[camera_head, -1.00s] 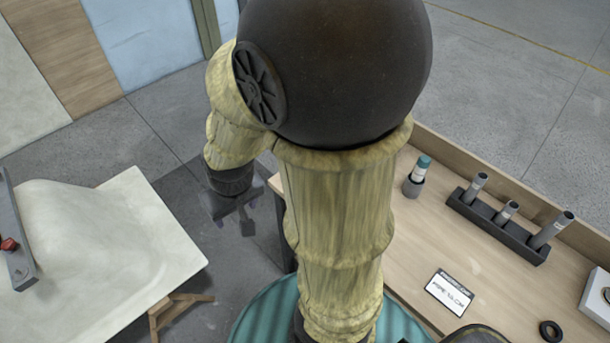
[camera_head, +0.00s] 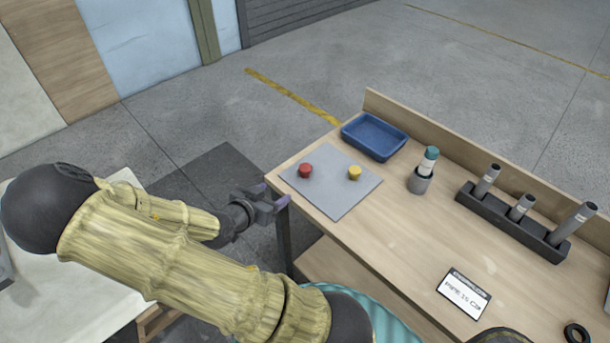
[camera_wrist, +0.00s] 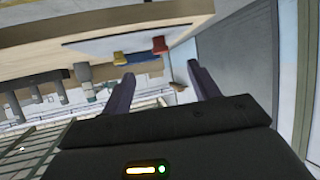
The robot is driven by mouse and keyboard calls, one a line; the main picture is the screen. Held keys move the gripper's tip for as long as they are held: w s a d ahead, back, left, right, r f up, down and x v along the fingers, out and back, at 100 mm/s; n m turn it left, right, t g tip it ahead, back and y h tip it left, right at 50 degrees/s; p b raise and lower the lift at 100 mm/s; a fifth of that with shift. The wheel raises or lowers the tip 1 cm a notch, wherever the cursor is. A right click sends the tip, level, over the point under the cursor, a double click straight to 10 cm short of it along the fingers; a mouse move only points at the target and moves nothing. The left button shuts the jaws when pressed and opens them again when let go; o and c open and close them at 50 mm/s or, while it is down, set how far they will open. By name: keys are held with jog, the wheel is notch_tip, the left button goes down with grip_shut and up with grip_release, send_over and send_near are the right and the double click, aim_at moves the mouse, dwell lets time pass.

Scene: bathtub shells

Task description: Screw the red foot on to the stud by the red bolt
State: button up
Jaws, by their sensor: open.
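The red foot (camera_head: 305,171) stands on a grey mat (camera_head: 335,196) at the near left corner of the workbench, left of a yellow foot (camera_head: 354,173). In the wrist view the red foot (camera_wrist: 160,45) shows ahead, between and beyond the fingers. My gripper (camera_head: 273,195) is open and empty, just off the bench's left edge and apart from the red foot. Its two fingers also show in the wrist view (camera_wrist: 160,71). The pale shell (camera_head: 100,290) lies at the lower left, largely hidden behind my arm. The red bolt and the stud are not visible now.
A blue tray (camera_head: 374,137) sits at the bench's back corner. The bench edge lies close to my gripper.

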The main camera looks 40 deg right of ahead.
jog(key=shift+d+r+h, duration=0.25)
jog(key=shift+r+h, duration=0.1)
jog(key=shift+h, duration=0.05)
jog(key=shift+w, duration=0.1)
jog(key=shift+d, duration=0.1)
send_near(301, 172)
jog(key=x, duration=0.5)
jog(key=shift+d+f, duration=0.15)
jog(key=shift+d, duration=0.3)
jog(key=shift+w+d+f, duration=0.15)
jog(key=shift+d+f, duration=0.1)
jog(key=shift+d, duration=0.2)
jog(key=shift+w+a, duration=0.1)
